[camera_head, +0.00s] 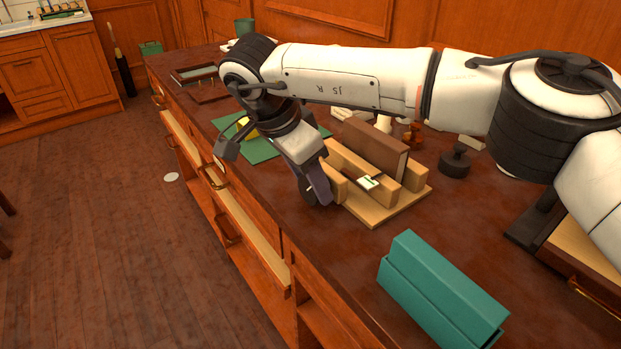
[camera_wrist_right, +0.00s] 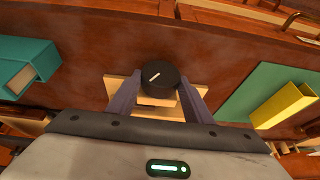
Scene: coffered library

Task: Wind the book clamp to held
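The wooden book clamp (camera_head: 381,211) stands on the dark red counter with a brown book (camera_head: 375,148) upright between its jaws. A small green-and-white marker (camera_head: 369,182) shows on its near side. In the right wrist view its black round knob (camera_wrist_right: 159,79) bears a white line tilted up to the right. My right gripper (camera_head: 315,192) reaches down at the clamp's left end. Its fingers (camera_wrist_right: 160,88) lie on both sides of the knob and appear to touch it. The gripper and fingers partly hide the knob in the head view. My left gripper is out of view.
A teal box (camera_head: 440,290) lies near the front edge. A green mat (camera_head: 262,152) with a yellow block (camera_head: 247,127) lies beyond the clamp to the left. A black stamp-like object (camera_head: 455,162) stands to the right. Bare counter lies between the clamp and the teal box.

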